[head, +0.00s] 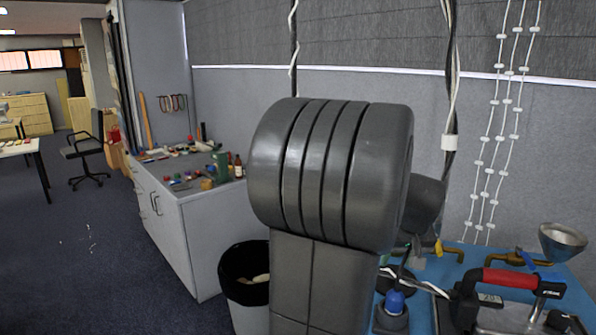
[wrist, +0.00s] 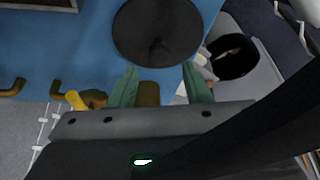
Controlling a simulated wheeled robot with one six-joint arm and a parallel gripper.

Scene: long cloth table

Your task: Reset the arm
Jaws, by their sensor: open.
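My gripper (wrist: 159,68) shows in the wrist view with two green fingers held apart. How far the fingertips are from that object is hard to tell. In the head view my own dark grey arm (head: 330,175) fills the middle, upright and close to the camera. It hides part of the scene behind it, and I cannot make out the gripper there.
A blue-topped bench (head: 575,275) at the right holds a red-handled tool (head: 510,281), a metal funnel (head: 562,242) and brass pipes (head: 520,258). A black-lined bin (head: 245,290) stands left of my arm, beside a grey cabinet (head: 190,245) bearing tools. Open carpet lies at left.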

